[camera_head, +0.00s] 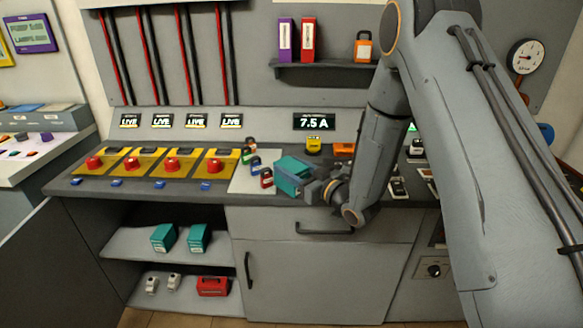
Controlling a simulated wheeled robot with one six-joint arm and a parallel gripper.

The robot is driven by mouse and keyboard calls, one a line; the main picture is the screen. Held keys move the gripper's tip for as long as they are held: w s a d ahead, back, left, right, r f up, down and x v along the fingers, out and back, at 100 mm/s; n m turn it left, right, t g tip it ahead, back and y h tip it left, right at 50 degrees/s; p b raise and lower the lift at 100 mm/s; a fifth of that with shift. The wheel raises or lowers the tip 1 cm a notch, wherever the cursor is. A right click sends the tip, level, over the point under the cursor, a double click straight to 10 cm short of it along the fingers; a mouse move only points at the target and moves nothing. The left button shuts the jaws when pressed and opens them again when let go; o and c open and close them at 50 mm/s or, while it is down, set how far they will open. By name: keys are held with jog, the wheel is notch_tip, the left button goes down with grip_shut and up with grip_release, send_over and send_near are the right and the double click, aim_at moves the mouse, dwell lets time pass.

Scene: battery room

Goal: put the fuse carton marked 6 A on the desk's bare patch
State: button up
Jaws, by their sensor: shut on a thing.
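My gripper (318,190) is shut on a teal carton (292,175) and reaches it from the right. The carton is at the right end of a pale patch (241,184) on the desk (215,195). I cannot tell whether it touches the desk or hangs just above it. No marking on the carton is readable here. Two more teal cartons, a left one (163,237) and a right one (198,237), stand on the upper shelf under the desk; their markings are too small to read.
Small padlocks, green-black (250,146), blue (255,164) and red (266,178), stand at the pale patch. Yellow panels with red buttons (171,164) line the desk to the left. A yellow padlock (313,146) is behind the carton. A red box (212,286) sits low.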

jog(key=shift+f, duration=0.1)
jog(key=shift+f, duration=0.25)
jog(key=o, duration=1)
jog(key=shift+f, duration=0.1)
jog(key=o, duration=0.5)
jog(key=shift+c, duration=0.2)
